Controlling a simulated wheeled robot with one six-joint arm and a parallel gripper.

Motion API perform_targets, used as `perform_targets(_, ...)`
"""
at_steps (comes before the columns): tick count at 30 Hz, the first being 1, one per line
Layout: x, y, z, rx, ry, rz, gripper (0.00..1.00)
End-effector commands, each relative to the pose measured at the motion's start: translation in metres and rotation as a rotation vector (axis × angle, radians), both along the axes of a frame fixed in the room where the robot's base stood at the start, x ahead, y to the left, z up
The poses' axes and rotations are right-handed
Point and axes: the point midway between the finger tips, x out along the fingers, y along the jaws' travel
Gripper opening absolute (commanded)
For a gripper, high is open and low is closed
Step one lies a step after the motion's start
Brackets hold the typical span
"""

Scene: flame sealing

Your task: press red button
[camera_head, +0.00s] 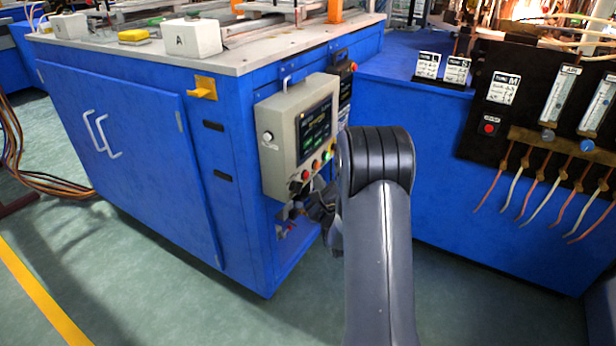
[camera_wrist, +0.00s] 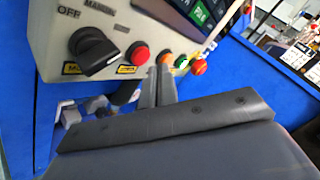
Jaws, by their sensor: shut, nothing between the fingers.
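A beige control box (camera_head: 300,140) with a screen is mounted on the blue cabinet's side. A red button (camera_head: 306,175) sits in the row along its lower front. In the wrist view the red button (camera_wrist: 140,55) lies just left of my gripper's fingertips (camera_wrist: 159,73). I cannot tell whether the tips touch the panel. In the head view my gripper (camera_head: 322,203) is dark, below the box, and partly hidden by my arm.
A black selector knob (camera_wrist: 95,50) is left of the red button. Another red button (camera_head: 488,128) is on the dark panel at right. Floor (camera_head: 180,270) in front is clear.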

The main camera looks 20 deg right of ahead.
Motion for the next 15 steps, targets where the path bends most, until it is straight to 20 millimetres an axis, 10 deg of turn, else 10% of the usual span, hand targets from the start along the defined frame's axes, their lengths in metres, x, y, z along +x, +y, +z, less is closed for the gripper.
perform_targets(15, 0.0070, 0.0058, 0.0004, -0.001, -0.001, 0.001, 0.00)
